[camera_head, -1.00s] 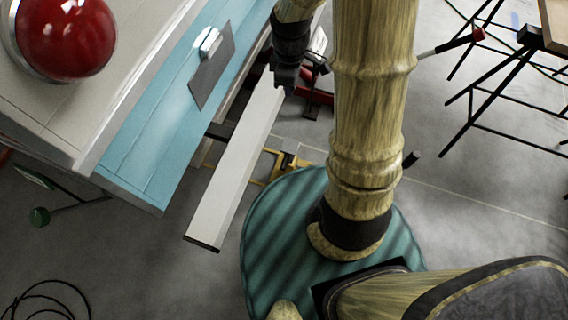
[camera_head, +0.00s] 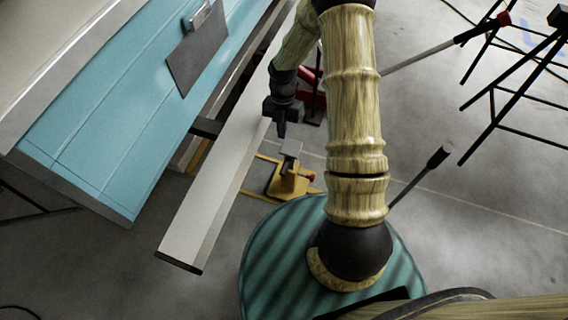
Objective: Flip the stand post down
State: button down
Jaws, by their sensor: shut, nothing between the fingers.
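A yellow stand (camera_head: 292,184) sits on the floor to the right of the long white beam, with a grey plate-topped post (camera_head: 289,152) at its upper part and a small red part at its right. I cannot tell for sure whether this is the stand post. My gripper (camera_head: 282,131) is dark, points down and looks shut and empty. In the picture it is just above the grey top, by the beam's right edge; I cannot tell whether it touches. My arm hides part of the area to the right.
The long white beam (camera_head: 220,170) runs along the blue camper side (camera_head: 110,110), close to my gripper. A red object (camera_head: 308,100) stands partly hidden behind my arm. Black-legged trestles (camera_head: 510,95) stand at the right.

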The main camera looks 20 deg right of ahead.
aim_at(284, 163)
jog(key=b+x, duration=0.1)
jog(key=x, duration=0.3)
jog(key=b+x, duration=0.2)
jog(key=x, duration=0.2)
jog(key=b+x, duration=0.2)
jog(key=x, duration=0.3)
jog(key=shift+w+d+f, duration=0.15)
jog(key=shift+w+d, duration=0.05)
jog(key=shift+d, duration=0.2)
jog(key=shift+d+f+b, duration=0.1)
jog(key=shift+f+b, duration=0.2)
jog(key=shift+b, duration=0.05)
jog(key=shift+s+f+b, duration=0.1)
jog(key=shift+f+b, duration=0.45)
jog(key=shift+f, duration=2.7)
jog(key=a+p+v, duration=0.1)
jog(key=p+v, duration=0.6)
jog(key=v, duration=0.7)
jog(key=shift+s+r, duration=0.15)
jog(key=shift+s, duration=0.1)
